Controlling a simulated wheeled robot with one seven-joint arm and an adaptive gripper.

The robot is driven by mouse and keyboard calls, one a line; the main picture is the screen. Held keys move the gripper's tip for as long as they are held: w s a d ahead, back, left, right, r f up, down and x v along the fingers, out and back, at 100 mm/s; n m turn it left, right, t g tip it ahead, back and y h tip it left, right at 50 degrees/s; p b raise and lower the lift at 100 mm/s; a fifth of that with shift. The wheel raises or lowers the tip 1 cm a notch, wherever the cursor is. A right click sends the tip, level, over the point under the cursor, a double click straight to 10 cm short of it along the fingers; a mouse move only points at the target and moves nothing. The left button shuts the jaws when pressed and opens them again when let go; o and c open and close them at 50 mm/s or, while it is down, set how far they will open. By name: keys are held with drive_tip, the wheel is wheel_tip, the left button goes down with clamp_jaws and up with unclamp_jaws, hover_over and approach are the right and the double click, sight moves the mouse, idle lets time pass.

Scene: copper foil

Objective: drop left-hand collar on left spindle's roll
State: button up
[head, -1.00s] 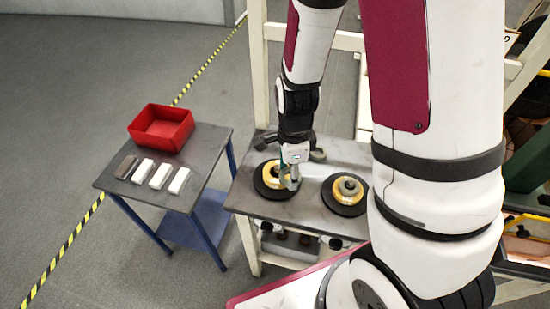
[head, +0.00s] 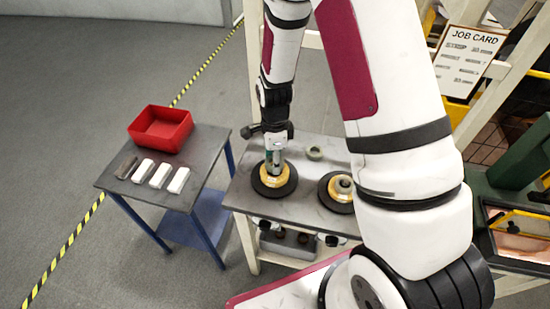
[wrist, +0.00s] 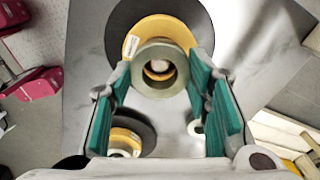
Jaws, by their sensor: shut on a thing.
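My gripper (head: 275,164) is over the left spindle's roll (head: 264,183), a yellow roll on a black disc. In the wrist view my gripper (wrist: 160,75) has its green pads on either side of a thick grey collar (wrist: 160,88) and is shut on it. The roll (wrist: 174,27) lies behind the collar. A pale spindle end (wrist: 160,66) shows through the collar's hole, near its middle. The height gap between collar and roll is hard to tell.
The right roll (head: 331,189) carries a grey ring; it also shows in the wrist view (wrist: 122,134). A loose collar (head: 314,153) lies at the bench's back. A side table (head: 205,143) holds a red bin (head: 160,140) and several blocks. A frame post stands behind the bench.

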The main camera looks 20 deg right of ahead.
drive_tip(key=shift+f, duration=0.35)
drive_tip(key=shift+f, duration=0.25)
drive_tip(key=o, duration=1.3)
drive_tip(key=shift+o, duration=0.2)
